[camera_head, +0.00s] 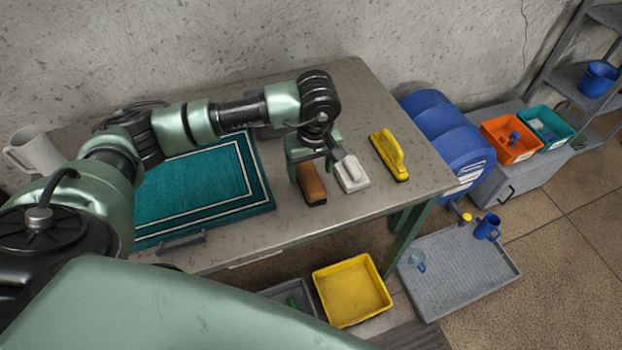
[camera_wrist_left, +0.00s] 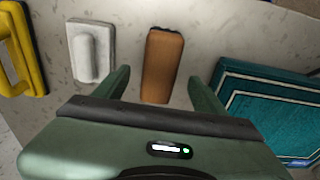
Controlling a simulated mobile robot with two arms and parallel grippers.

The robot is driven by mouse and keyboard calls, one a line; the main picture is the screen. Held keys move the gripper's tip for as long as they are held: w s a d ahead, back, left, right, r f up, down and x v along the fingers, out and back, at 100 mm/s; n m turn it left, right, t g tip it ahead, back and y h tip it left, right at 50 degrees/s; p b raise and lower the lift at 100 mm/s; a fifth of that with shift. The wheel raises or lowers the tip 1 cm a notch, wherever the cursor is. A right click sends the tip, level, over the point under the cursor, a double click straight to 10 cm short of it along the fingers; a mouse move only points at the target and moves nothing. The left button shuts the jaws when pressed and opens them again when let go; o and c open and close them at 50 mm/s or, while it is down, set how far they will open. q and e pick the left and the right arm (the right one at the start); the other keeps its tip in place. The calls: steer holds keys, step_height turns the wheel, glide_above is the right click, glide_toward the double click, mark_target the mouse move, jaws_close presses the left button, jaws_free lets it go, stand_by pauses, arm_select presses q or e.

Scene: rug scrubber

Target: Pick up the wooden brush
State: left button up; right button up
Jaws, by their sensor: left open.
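The wooden brush (camera_head: 311,184) is a brown block with a dark underside, lying on the grey table between a teal rug and a white brush. My left gripper (camera_head: 309,160) is above its far end in the head view, pointing down. In the left wrist view, the wooden brush (camera_wrist_left: 162,66) lies ahead between the two green fingers of my left gripper (camera_wrist_left: 157,88). The fingers are wide apart and hold nothing. The brush's near end is close to the gripper body. I cannot tell the exact height gap. My right gripper is not in view.
A white brush (camera_head: 350,174) lies close to the right of the wooden brush, and a yellow brush (camera_head: 389,154) is farther right. The teal rug (camera_head: 205,184) lies left. A white mug (camera_head: 36,151) stands at the table's left end. A yellow bin (camera_head: 352,290) sits below the front edge.

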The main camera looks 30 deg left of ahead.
mark_target(310, 177)
arm_select(q)
step_height(310, 177, down, 4)
steer(key=shift+w+a+r+p, duration=0.1)
steer(key=shift+a+r+p, duration=0.05)
steer(key=shift+p, duration=0.7)
steer(key=shift+w+f, duration=0.1)
steer(key=shift+f, duration=0.45)
jaws_close()
steer(key=shift+r, duration=0.15)
step_height(310, 177, up, 20)
steer(key=b, duration=0.4)
steer(key=c, duration=0.6)
jaws_free()
steer(key=shift+c, duration=0.2)
jaws_close()
